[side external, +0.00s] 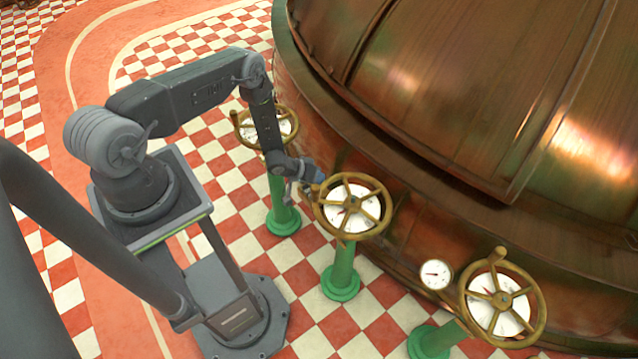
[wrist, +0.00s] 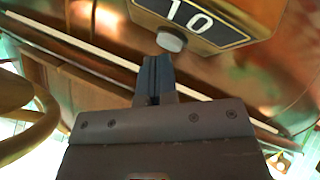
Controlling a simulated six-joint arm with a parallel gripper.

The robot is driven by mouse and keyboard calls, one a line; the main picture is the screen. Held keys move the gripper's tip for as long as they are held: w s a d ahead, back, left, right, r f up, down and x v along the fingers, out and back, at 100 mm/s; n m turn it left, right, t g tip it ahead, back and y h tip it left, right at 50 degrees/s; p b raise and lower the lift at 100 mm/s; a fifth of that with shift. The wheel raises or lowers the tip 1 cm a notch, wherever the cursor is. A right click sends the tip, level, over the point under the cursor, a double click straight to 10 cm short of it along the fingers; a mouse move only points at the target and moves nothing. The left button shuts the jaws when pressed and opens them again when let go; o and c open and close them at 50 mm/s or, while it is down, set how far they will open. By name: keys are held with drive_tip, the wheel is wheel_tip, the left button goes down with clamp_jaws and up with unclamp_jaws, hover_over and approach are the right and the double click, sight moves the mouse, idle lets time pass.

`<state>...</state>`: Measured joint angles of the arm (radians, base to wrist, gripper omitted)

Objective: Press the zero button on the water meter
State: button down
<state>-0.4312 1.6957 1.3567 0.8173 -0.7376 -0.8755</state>
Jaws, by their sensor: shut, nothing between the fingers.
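In the side view my gripper (side external: 314,180) is beside the rim of the middle brass handwheel (side external: 382,213). I cannot make out the meter or its button there.
A large copper kettle (side external: 450,100) fills the right side. More brass handwheels stand at the back (side external: 240,118) and front right (side external: 540,310), on green posts. A small round gauge (side external: 436,274) sits near the front one. In the wrist view, a handwheel rim (wrist: 42,125) is close at left.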

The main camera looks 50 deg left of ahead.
drive_tip(key=shift+r, duration=0.9)
drive_tip(key=shift+r, duration=2.55)
